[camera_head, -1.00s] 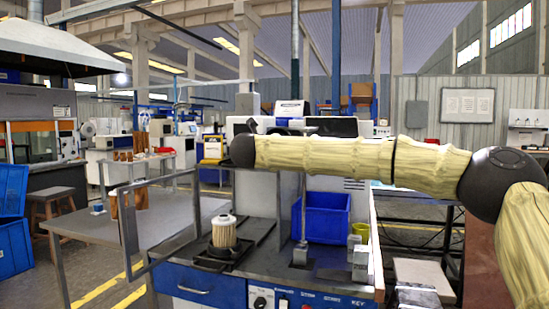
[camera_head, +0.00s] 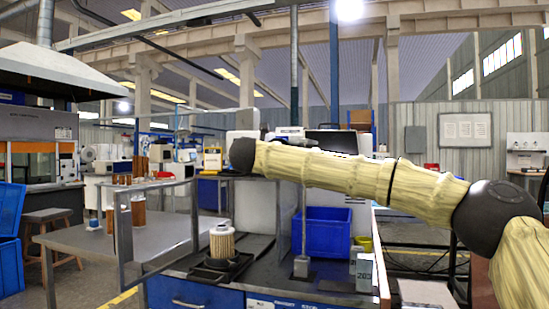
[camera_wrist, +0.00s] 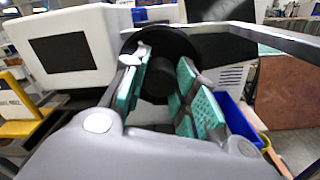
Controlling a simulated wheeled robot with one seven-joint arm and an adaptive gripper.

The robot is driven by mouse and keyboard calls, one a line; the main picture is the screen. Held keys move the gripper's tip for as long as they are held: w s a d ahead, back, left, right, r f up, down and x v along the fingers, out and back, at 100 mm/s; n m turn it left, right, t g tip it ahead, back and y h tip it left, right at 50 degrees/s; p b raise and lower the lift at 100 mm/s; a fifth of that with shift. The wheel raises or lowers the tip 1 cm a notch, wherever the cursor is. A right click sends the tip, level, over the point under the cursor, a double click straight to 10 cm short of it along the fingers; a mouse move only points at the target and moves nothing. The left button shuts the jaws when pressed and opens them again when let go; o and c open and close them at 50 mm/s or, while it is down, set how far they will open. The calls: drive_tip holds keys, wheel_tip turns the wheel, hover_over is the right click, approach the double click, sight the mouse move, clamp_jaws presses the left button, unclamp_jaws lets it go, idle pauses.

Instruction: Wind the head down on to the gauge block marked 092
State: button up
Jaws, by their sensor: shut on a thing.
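My gripper (camera_wrist: 164,72) shows in the wrist view with its teal-padded fingers closed around a dark round knob (camera_wrist: 158,82). In the head view my arm reaches across from the right, and the gripper is hidden behind its dark end. A thin upright rod (camera_head: 304,220) comes down over a small grey block (camera_head: 301,267) on the bench; I cannot tell whether they touch, and no marking on that block is readable. Grey blocks stand at the bench's right; the front one (camera_head: 364,273) appears marked 203. I cannot make out a 092 marking.
A pleated filter cartridge (camera_head: 222,241) stands on a black fixture at the bench's left. A blue bin (camera_head: 327,232) sits behind the rod, with a yellow container (camera_head: 362,243) to its right. A metal frame (camera_head: 122,240) stands at the bench's left edge.

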drive_tip(key=shift+r, duration=0.15)
drive_tip(key=o, duration=1)
drive_tip(key=v, duration=1.2)
